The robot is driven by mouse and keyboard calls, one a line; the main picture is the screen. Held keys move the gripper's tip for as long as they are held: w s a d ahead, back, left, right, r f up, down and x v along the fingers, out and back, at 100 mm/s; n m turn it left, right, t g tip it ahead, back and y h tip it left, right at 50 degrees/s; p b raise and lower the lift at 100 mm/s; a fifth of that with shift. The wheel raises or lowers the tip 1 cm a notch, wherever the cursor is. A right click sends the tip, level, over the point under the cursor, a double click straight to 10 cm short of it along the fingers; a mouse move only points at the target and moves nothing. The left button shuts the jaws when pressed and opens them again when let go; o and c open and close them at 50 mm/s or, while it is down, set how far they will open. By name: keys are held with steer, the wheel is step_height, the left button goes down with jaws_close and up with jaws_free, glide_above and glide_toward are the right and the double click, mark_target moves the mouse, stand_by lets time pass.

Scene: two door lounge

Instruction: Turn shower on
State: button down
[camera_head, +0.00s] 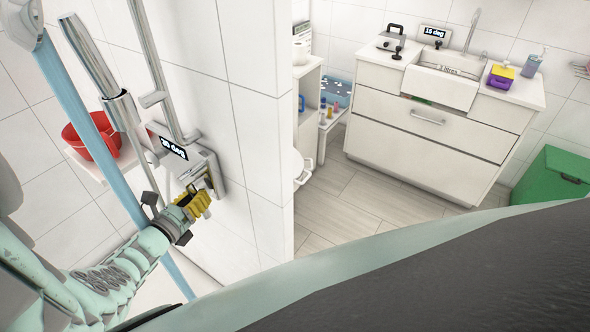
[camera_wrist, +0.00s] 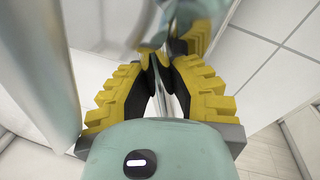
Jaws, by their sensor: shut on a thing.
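The shower control (camera_head: 205,160) is a metal unit on the white tiled wall, left of centre in the head view. It has a small black display (camera_head: 173,147) with a reading in degrees and a metal lever (camera_head: 190,178) low on its front. My gripper (camera_head: 194,199), with yellow fingers, is at this lever and shut on it. In the wrist view the black pads of my gripper (camera_wrist: 157,62) close around a thin shiny metal part. The contact is partly hidden by the fingers. No running water is visible.
A metal shower pipe (camera_head: 150,55) rises above the control. A light blue upright strip (camera_head: 90,125) passes left of my gripper. A red bowl (camera_head: 88,138) sits on a shelf behind it. A sink cabinet (camera_head: 430,130) and green bin (camera_head: 552,176) stand right, beyond open floor (camera_head: 340,215).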

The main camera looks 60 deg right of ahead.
steer(key=shift+r+n, duration=0.15)
steer(key=shift+n, duration=0.15)
steer(key=shift+s+r+n+p, duration=0.1)
steer(key=shift+s+n+p, duration=0.25)
steer(key=shift+n+p, duration=0.15)
steer(key=shift+s+r+n+g+y, duration=0.2)
steer(key=shift+s+r+n+g, duration=0.05)
steer(key=shift+n, duration=0.5)
steer(key=shift+s+r+n+g+y, duration=0.2)
steer(key=shift+s+n+g, duration=0.05)
steer(key=shift+n, duration=0.5)
steer(key=c, duration=0.8)
jaws_free()
steer(key=shift+c, duration=0.2)
steer(key=shift+a, duration=0.1)
steer(key=s+a+r, duration=0.1)
steer(key=a, duration=1)
steer(key=shift+s+a+r, duration=0.35)
steer(key=shift+r, duration=0.05)
